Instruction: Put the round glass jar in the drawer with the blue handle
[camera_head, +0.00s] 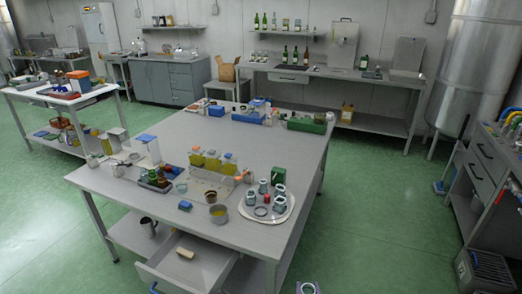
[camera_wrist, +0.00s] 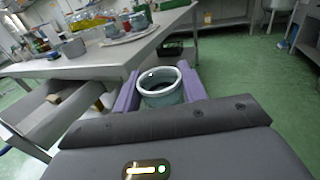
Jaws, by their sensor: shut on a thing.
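The round glass jar (camera_wrist: 161,90), with a pale rim and greenish-grey wall, is upright between the purple fingers of my gripper (camera_wrist: 157,92) in the wrist view. My gripper is shut on it. In the head view a round rim, likely the jar (camera_head: 307,287), shows at the bottom edge. The drawer (camera_head: 205,270) hangs open under the near side of the central table. Its blue handle (camera_head: 153,287) is at the front left. A small tan block (camera_head: 185,253) lies inside. The jar is right of the drawer and apart from it.
Green floor right of the table is clear.

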